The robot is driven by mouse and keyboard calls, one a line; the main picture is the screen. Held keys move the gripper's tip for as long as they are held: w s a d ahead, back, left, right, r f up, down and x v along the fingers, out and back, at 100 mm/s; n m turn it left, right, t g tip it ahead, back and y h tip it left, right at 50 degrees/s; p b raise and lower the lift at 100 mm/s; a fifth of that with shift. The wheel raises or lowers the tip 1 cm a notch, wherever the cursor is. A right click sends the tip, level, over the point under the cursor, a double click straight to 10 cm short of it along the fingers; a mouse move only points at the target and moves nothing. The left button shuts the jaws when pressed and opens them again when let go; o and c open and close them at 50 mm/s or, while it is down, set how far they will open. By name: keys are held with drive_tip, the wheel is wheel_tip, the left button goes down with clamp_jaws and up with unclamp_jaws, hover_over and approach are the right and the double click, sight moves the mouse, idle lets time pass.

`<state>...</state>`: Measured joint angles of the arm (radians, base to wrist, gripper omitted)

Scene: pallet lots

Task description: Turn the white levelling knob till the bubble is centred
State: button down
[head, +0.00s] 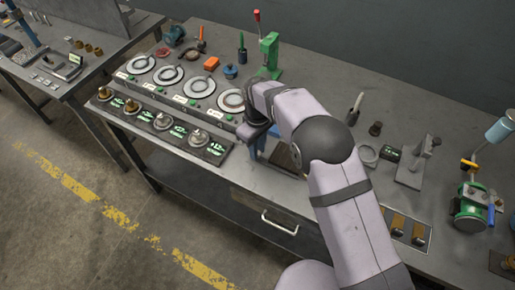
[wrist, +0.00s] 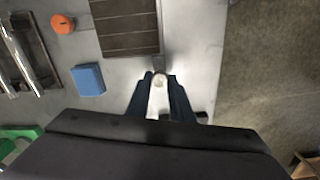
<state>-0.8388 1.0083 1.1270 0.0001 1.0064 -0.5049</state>
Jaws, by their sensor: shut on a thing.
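The white levelling knob (wrist: 159,80) shows in the wrist view between the dark blue fingers of my gripper (wrist: 160,90), which is shut on it. The knob sits at the edge of a dark brown slatted plate (wrist: 125,27). In the head view my gripper (head: 257,140) points down at the front part of the bench, and my arm covers the knob and most of the plate. I cannot make out the bubble in either view.
In the wrist view a blue block (wrist: 88,79) and an orange round piece (wrist: 62,23) lie left of the plate. In the head view a row of round dials (head: 170,75) stands to the left, a green press (head: 268,55) behind, and a grey stand (head: 415,168) right of my arm.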

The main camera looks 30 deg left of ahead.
drive_tip(key=m+b, duration=0.1)
drive_tip(key=m, duration=0.3)
drive_tip(key=shift+m, duration=0.4)
drive_tip(key=m, duration=0.5)
drive_tip(key=shift+b, duration=0.4)
drive_tip(key=shift+r, duration=0.1)
drive_tip(key=c, duration=1.6)
unclamp_jaws()
drive_tip(key=shift+o, duration=0.2)
drive_tip(key=shift+r+b, duration=1.1)
drive_tip(key=shift+r, duration=2.55)
